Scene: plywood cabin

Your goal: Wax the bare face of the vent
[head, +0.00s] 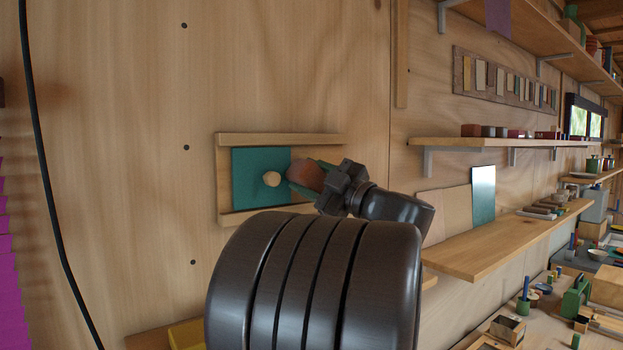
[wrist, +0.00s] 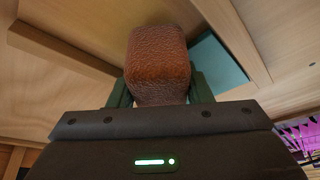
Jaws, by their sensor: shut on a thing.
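The vent (head: 222,190) is on the plywood wall, a pale wooden frame with top and bottom rails. The block also shows in the head view (head: 306,173), just right of the knob. I cannot tell whether it touches the vent. The teal panel shows at right in the wrist view (wrist: 217,64).
A wooden shelf (head: 500,241) with a leaning teal-faced board (head: 483,195) is to the right of my arm. Higher shelves (head: 470,143) hold small blocks. A black cable (head: 45,165) hangs at left. The wall left of the vent is mostly clear.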

